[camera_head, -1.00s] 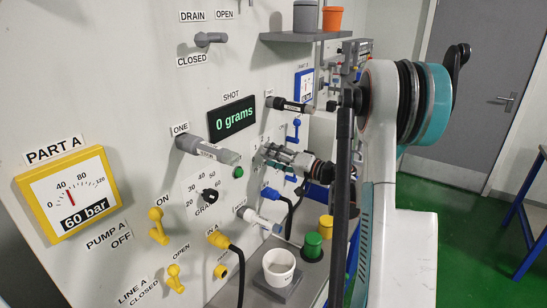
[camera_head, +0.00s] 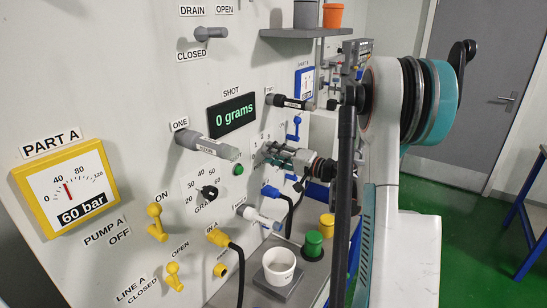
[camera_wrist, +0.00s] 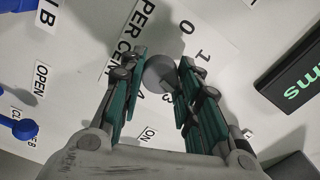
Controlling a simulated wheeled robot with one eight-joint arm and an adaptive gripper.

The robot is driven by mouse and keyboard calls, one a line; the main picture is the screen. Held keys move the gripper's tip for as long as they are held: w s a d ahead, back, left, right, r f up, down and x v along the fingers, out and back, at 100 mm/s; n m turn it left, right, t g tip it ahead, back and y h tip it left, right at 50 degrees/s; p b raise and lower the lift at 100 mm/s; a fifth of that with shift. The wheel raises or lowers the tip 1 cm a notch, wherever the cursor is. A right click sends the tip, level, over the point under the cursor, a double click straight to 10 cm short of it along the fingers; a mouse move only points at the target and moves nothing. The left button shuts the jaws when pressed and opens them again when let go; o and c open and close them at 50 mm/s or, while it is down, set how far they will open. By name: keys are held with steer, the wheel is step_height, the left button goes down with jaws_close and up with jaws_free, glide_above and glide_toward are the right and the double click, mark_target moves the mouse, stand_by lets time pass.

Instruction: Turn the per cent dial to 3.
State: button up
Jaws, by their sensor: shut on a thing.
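The per cent dial (camera_wrist: 158,72) is a dark grey round knob on the white panel, in the middle of the wrist view. My gripper (camera_wrist: 162,66) has its two green-padded fingers on either side of the dial and is shut on it. The 2 is hidden. I cannot make out the dial's pointer.
A shot display (camera_head: 232,115) reads 0 grams. A grey lever marked ONE (camera_head: 208,147) sticks out left of my gripper, and a black grams knob (camera_head: 208,193) is below. A white cup (camera_head: 279,266) and a green button (camera_head: 313,244) are lower down.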

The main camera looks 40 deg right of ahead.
steer(key=m+b, duration=0.2)
steer(key=m, duration=0.3)
steer(key=shift+m, duration=0.4)
stand_by(0.4)
steer(key=o, duration=1)
steer(key=shift+o, duration=0.3)
steer(key=shift+s+d+f, duration=0.1)
steer(key=shift+s+d, duration=0.05)
steer(key=v, duration=1.1)
steer(key=shift+s, duration=0.3)
